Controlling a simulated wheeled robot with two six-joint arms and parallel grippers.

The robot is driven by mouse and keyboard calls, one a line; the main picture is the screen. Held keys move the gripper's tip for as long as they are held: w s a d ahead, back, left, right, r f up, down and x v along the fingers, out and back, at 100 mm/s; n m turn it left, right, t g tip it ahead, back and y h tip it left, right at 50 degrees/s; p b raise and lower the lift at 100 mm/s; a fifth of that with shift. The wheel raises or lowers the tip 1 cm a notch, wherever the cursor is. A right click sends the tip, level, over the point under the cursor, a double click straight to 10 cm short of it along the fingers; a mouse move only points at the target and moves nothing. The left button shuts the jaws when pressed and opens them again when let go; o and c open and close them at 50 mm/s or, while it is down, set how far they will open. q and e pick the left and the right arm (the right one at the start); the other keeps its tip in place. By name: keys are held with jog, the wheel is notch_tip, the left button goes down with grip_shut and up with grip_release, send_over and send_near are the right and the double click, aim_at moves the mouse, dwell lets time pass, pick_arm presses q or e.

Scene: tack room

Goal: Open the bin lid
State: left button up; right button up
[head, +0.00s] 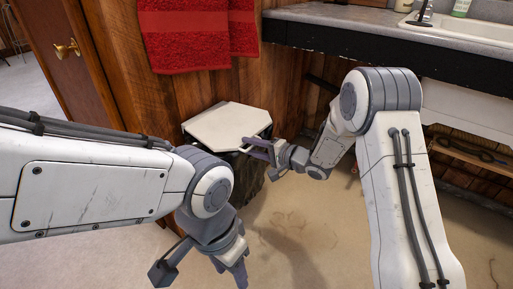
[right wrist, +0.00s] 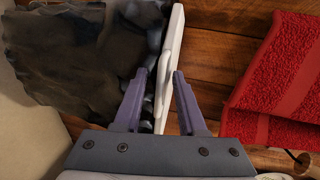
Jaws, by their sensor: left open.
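The bin (right wrist: 75,55) has a dark, rough-looking body and a white, angular lid (head: 225,127) lying flat across its top against the wooden wall. In the right wrist view the lid (right wrist: 172,50) appears edge-on, with a pale handle-like part near my fingers. My right gripper (head: 254,148) is at the lid's near right edge. Its fingers (right wrist: 161,88) are apart, one on each side of the lid's edge, with visible gaps. My left gripper (head: 203,272) is open and empty, low in the head view, away from the bin. The bin's lower body is partly hidden by my arms.
Red towels (head: 190,35) hang on the wooden wall just above the bin. A counter (head: 385,42) with a sink (head: 470,28) is at the upper right. A wooden door (head: 70,65) stands at the left. The floor (head: 300,235) in front is clear.

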grip_shut()
jog(key=shift+f, duration=0.15)
